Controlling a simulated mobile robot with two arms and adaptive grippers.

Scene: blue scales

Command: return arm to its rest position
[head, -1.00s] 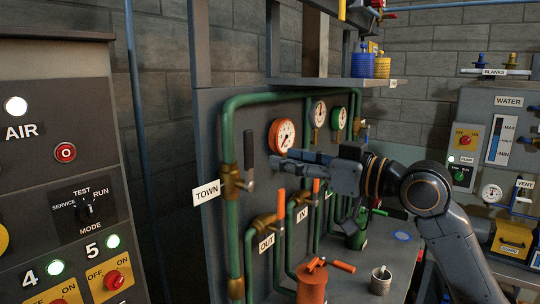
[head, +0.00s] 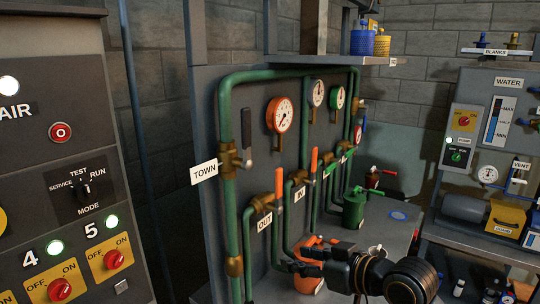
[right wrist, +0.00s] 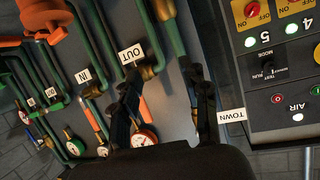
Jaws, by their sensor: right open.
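My right gripper (head: 292,260) is low in the head view, pointing left at the foot of the green pipe panel, with nothing seen between its fingers. It partly covers an orange canister (head: 306,282); I cannot tell whether they touch. In the right wrist view my two dark fingers (right wrist: 165,78) are apart and empty, with the pipe panel, the OUT label (right wrist: 131,54) and the TOWN label (right wrist: 231,115) beyond them. My left gripper is not in view.
The green pipe frame (head: 228,130) carries orange-handled valves (head: 279,190) and gauges (head: 280,115). A green canister (head: 354,208) stands on the bench behind my arm. The AIR panel (head: 40,165) is at left, the WATER panel (head: 500,120) at right. A shelf (head: 335,58) overhangs the pipes.

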